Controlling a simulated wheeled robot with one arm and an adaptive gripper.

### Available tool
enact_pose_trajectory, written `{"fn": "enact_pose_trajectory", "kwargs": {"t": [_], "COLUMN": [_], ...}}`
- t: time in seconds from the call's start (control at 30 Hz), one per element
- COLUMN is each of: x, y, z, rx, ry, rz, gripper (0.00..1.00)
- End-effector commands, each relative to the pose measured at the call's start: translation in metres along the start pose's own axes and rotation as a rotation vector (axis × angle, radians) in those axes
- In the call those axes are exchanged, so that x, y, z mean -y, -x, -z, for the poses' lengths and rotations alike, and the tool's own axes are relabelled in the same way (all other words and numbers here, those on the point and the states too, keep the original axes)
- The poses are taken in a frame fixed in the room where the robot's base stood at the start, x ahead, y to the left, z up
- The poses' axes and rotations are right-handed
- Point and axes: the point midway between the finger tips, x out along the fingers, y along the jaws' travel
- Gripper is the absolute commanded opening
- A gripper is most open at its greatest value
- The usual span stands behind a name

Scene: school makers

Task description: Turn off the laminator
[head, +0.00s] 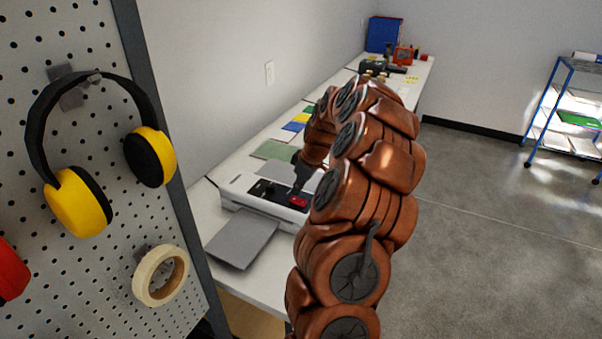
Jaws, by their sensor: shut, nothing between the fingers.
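The laminator (237,189) is a low white machine with a dark control panel on its top. It sits on the white bench, left of my arm. A red switch (298,202) shows at the right end of the panel. My gripper (296,189) is dark and points down over the laminator's top, close to the red switch. It is shut and empty. I cannot tell whether its tips touch the switch or the panel. My arm hides the laminator's right end.
A pegboard with yellow ear defenders (78,203) and a tape roll (161,276) stands close on the left. A grey sheet (241,238) lies in front of the laminator. Coloured sheets (297,124) lie behind it. Floor on the right is open before a blue cart (541,111).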

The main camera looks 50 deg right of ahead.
Motion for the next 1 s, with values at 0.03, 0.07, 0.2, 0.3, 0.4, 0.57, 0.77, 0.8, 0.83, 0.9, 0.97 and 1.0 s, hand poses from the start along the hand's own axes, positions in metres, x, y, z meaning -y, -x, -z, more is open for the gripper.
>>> {"fn": "enact_pose_trajectory", "kwargs": {"t": [0.03,0.07,0.2,0.3,0.4,0.57,0.77,0.8,0.83,0.9,0.97,1.0], "x": [0.001,0.001,0.001,0.001,0.000,0.000,-0.001,-0.002,-0.004,-0.002,-0.002,-0.002], "y": [-0.004,-0.007,-0.015,-0.017,-0.017,-0.017,-0.025,-0.028,-0.029,-0.023,-0.023,-0.024], "z": [-0.001,-0.002,-0.003,-0.004,-0.004,-0.003,-0.005,-0.005,-0.007,-0.006,-0.006,-0.006], "rx": [0.003,0.002,0.001,0.000,0.000,0.000,0.048,0.070,0.088,0.081,0.081,0.082], "ry": [-0.001,0.000,0.001,0.001,0.001,0.001,0.003,0.001,-0.001,-0.003,-0.003,-0.003], "rz": [0.004,0.004,0.001,0.001,0.000,0.000,-0.001,-0.002,-0.005,0.000,0.001,0.001], "gripper": [0.00,0.00,0.00,0.00,0.00,0.00,0.00,0.00,0.00,0.00,0.00,0.00]}}
